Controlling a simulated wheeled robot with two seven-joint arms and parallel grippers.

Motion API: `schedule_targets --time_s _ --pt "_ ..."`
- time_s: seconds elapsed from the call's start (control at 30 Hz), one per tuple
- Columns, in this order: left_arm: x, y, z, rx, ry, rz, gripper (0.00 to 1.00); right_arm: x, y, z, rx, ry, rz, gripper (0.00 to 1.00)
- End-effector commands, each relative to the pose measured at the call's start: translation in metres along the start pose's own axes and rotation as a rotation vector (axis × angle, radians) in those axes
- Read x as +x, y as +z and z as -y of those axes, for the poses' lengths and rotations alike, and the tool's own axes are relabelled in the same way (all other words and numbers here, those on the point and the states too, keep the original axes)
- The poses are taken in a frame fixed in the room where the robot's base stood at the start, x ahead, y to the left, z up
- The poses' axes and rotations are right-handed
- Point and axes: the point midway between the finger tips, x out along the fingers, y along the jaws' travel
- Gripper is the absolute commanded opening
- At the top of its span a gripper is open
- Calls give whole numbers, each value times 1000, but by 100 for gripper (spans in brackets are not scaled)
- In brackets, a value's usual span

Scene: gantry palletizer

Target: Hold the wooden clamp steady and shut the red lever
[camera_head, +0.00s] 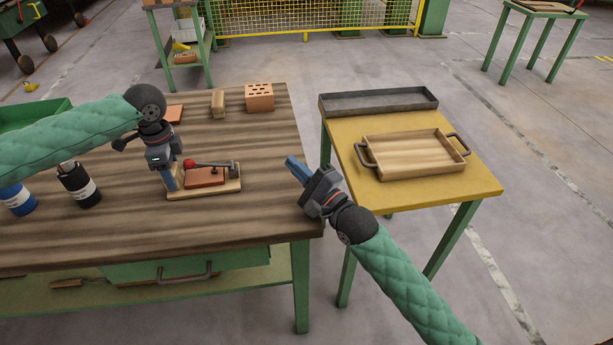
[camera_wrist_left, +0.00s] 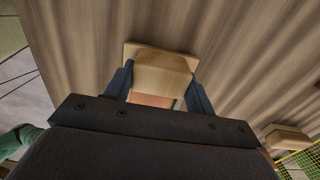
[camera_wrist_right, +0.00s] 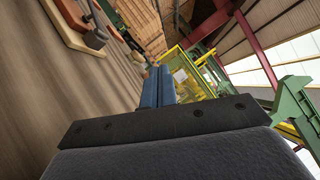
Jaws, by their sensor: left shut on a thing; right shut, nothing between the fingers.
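The wooden clamp (camera_head: 231,187) is a flat pale board on the dark table, with a reddish-brown block (camera_head: 205,178) on top. Its lever (camera_head: 212,164), a dark bar with a red knob (camera_head: 189,163), lies nearly level above the block, with the knob towards my left gripper. My left gripper (camera_head: 172,182) is shut on the clamp's left end; in the left wrist view its fingers flank a wooden block (camera_wrist_left: 160,72) of the clamp. My right gripper (camera_head: 291,163) is shut and empty, right of the clamp and apart from it. The clamp also shows in the right wrist view (camera_wrist_right: 65,22).
A perforated brick (camera_head: 259,97) and a wooden block (camera_head: 218,104) stand at the table's back. Black (camera_head: 78,186) and blue (camera_head: 17,198) bottles stand at left. A yellow side table (camera_head: 440,195) holds a wooden tray (camera_head: 412,176) and a grey tray (camera_head: 380,103). A gap separates the tables.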

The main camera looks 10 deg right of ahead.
Motion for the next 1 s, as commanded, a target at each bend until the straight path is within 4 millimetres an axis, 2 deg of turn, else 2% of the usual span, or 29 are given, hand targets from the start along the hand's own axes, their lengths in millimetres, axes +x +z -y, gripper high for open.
schedule_targets --time_s 0.1,0.3,0.8,0.83,0.93,1.0 --pt "0 0 0 0 0 0 21 -16 0 0 -1 1 -1 0" --pt "0 0 0 0 -1 0 21 -31 0 0 0 1 -1 0" --pt "0 0 0 0 -1 0 21 -35 0 0 -1 0 0 0" --pt "-2 0 0 0 -2 -1 56 -35 0 0 -1 0 0 0" --pt "-1 0 0 0 -1 -1 76 -35 0 0 -1 0 0 0" --pt "-1 0 0 0 -1 -1 80 -35 0 0 -1 0 0 0"
